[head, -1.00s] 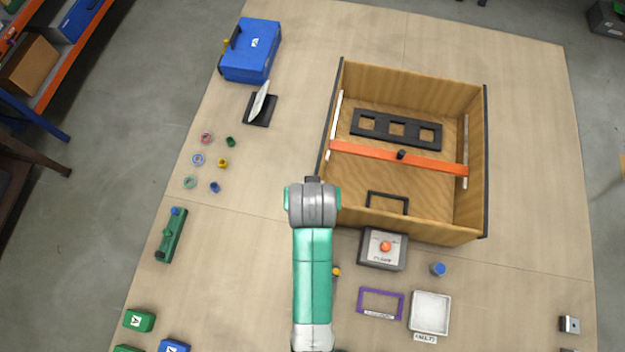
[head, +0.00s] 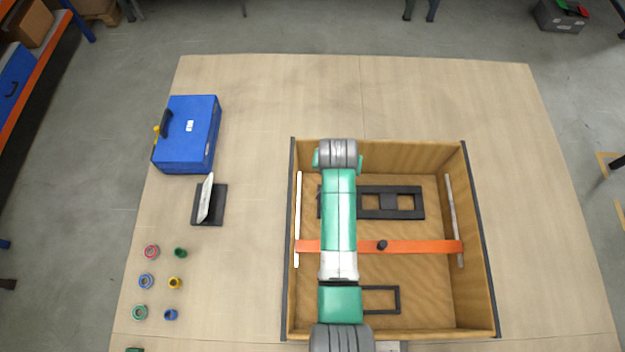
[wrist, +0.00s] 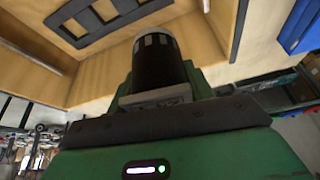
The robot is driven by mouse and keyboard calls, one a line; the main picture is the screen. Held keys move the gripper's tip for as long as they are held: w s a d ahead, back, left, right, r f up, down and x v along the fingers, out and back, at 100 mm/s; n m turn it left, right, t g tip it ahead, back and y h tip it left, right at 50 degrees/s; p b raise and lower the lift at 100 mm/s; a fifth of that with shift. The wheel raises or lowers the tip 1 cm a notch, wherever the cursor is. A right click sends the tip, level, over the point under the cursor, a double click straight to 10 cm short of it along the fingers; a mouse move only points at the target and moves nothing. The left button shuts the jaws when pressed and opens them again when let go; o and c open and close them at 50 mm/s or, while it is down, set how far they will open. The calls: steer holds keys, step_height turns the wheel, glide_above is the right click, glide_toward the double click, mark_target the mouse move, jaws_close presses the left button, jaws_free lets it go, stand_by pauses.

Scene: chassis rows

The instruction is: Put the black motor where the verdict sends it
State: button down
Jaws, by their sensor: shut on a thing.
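The black motor (wrist: 157,62) is a dark cylinder with a pale segmented end band and a light square flange. In the wrist view it stands out from my gripper (wrist: 160,92), which is shut on it. In the head view my arm reaches over the wooden chassis box (head: 479,240), and both gripper and motor are hidden. A small panel on a black stand (head: 208,203) is left of the box, seen nearly edge-on, so any verdict on it is unreadable.
Inside the box are a black slotted frame (head: 432,202), an orange crossbar (head: 425,247) with a black knob, and a black handle-shaped frame (head: 396,300). A blue case (head: 190,140) sits at the back left. Small coloured rings lie at left. The table right of the box is clear.

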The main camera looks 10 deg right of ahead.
steer(key=shift+w+d+f+m, duration=0.15)
steer(key=shift+w+d+f, duration=0.1)
steer(key=shift+d, duration=0.3)
steer(key=shift+w+d+f+m, duration=0.15)
steer(key=shift+w+d+f, duration=0.1)
steer(key=shift+d, duration=0.25)
steer(key=shift+f, duration=0.1)
step_height(320, 180, down, 21)
steer(key=b, duration=1.9)
steer(key=shift+f, duration=0.1)
steer(key=shift+f+b, duration=1.15)
steer(key=shift+f, duration=0.5)
steer(key=c, duration=0.5)
jaws_free()
steer(key=shift+w, duration=0.1)
steer(key=p+v, duration=0.3)
steer(key=v, duration=0.5)
steer(key=shift+f, duration=0.1)
